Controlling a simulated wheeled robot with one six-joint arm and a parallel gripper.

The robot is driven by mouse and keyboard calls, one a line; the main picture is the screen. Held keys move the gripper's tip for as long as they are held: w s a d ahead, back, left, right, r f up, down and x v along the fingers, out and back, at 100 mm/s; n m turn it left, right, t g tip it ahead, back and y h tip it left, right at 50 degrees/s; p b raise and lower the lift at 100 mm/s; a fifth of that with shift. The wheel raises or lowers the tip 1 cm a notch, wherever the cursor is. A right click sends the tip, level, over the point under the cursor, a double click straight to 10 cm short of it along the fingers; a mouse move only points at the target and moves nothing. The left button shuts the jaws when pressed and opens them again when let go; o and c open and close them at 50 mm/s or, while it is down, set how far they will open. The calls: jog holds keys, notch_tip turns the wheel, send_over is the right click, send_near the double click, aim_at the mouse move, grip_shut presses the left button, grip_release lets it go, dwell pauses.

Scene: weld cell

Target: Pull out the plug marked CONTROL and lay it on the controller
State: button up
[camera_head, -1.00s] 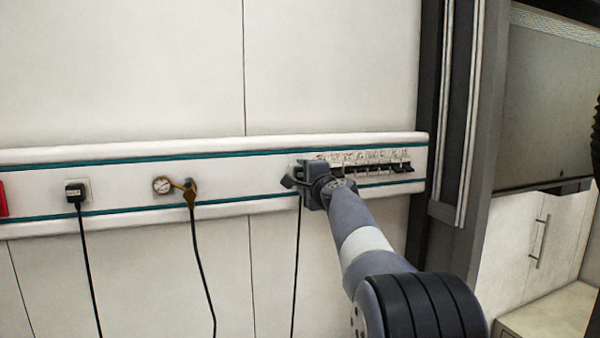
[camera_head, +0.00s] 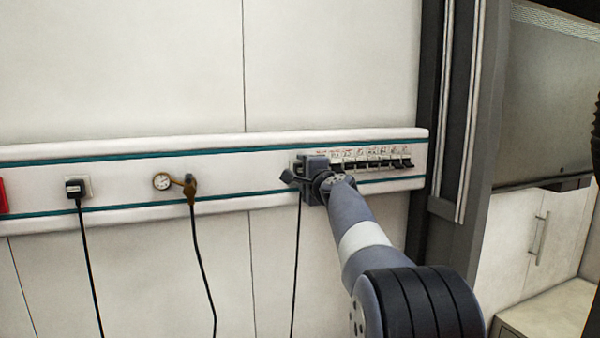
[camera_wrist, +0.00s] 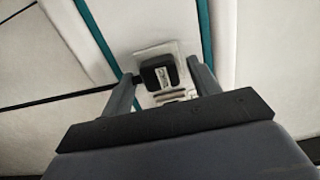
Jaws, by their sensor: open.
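A dark plug with a pale label (camera_wrist: 162,76) sits in a white socket plate in the wrist view, between the fingers of my gripper (camera_wrist: 162,82). The label is too small to read. The fingers are open, one on each side of the plug, with a gap visible. In the head view my gripper (camera_head: 298,180) is at the wall rail and hides most of this plug. A black cord (camera_head: 297,255) hangs below it. No controller can be made out.
Another black plug (camera_head: 75,188) sits in a socket on the left of the rail (camera_head: 245,180). A row of black switches (camera_head: 375,164) is just right of my gripper. A cabinet (camera_head: 537,240) stands at right.

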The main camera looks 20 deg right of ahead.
dwell(0.5)
grip_shut()
dwell(0.4)
jog(key=shift+s+b, duration=1.6)
jog(key=shift+s, duration=1.4)
